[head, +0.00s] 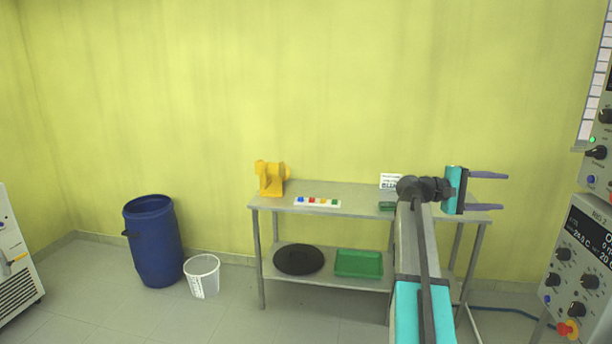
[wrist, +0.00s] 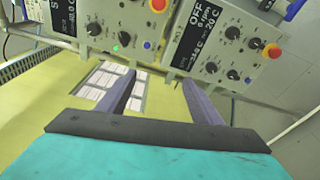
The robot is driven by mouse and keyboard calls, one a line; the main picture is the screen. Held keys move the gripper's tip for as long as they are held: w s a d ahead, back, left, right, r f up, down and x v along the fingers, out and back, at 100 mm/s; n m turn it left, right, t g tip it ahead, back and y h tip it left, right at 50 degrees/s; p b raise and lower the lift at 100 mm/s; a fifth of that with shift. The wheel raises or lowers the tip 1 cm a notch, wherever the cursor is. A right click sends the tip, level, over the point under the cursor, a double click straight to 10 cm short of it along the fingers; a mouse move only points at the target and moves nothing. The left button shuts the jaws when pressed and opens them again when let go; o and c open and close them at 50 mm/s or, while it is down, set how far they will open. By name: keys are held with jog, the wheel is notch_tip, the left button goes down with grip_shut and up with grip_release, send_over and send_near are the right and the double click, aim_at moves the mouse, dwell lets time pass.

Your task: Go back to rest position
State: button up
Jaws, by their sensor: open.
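My gripper (head: 489,190) is open and empty in the head view. My arm reaches up from the lower right, and the two fingers point to the right, in front of the right end of the table. In the wrist view, my gripper (wrist: 160,95) shows two grey-purple fingers spread apart with nothing between them. Beyond the fingers are grey control panels and the yellow wall.
A grey table (head: 345,207) stands at the wall, with a yellow holder (head: 270,178) and a coloured strip (head: 317,202) on top. A green tray (head: 358,263) is below. A blue barrel (head: 153,242) and white bucket (head: 202,275) stand left. A control panel (head: 585,260) is close on the right.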

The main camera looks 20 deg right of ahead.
jog(key=w+a+f+n+t+y, duration=0.15)
jog(key=w+a+f, duration=0.25)
jog(key=f, duration=0.5)
jog(key=w+a+f+n+t, duration=0.1)
jog(key=w+a+f+n, duration=0.15)
jog(key=a+f, duration=0.45)
jog(key=w+a+f+n+t, duration=0.15)
jog(key=w+f, duration=0.25)
jog(key=f, duration=0.7)
jog(key=s+a+f+n+y, duration=0.1)
jog(key=a+f+y, duration=0.1)
jog(key=a+f, duration=0.8)
jog(key=s+a+f+n+y, duration=0.1)
jog(key=a+f, duration=0.5)
jog(key=f, duration=0.7)
jog(key=s+a+f+y, duration=0.2)
jog(key=s+a+f, duration=0.5)
jog(key=a+f, duration=0.25)
jog(key=s+a+f+y, duration=0.3)
jog(key=s+a+f, duration=0.5)
jog(key=f, duration=0.2)
jog(key=s+a+f+m+g+y, duration=0.1)
jog(key=s+a+f+m+y, duration=0.1)
jog(key=s+a, duration=0.6)
jog(key=s+a+f+m+g+y, duration=0.1)
jog(key=s+a+f+y, duration=0.3)
jog(key=s+a, duration=0.4)
jog(key=shift+a+f+m+g+y, duration=0.25)
jog(key=shift+a+m+g+y, duration=0.25)
jog(key=shift+m, duration=0.35)
